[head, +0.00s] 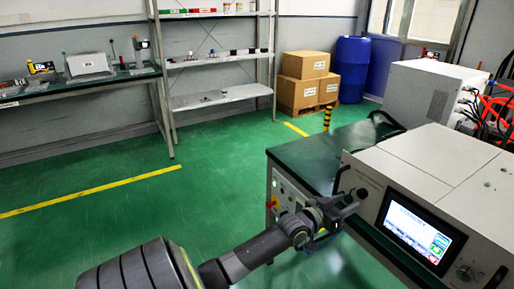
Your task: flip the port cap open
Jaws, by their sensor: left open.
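The microwave generator (440,172) is a pale box with a lit screen (415,232) on its front, at the right of the head view. A small dark round part (361,193) sits on its front panel, left of the screen. It looks like the port cap, but it is too small to tell whether it is shut or tilted. My left gripper (346,203) is open, right in front of this part. I cannot tell whether the fingers touch it. The gripper partly hides the panel below. My right gripper is not in view.
The generator stands on a dark green bench (308,160). A black handle (341,180) juts out at the panel's left end, close to my gripper. A knob (465,272) is right of the screen. A second white unit (436,88) with cables stands behind. Green floor at left is clear.

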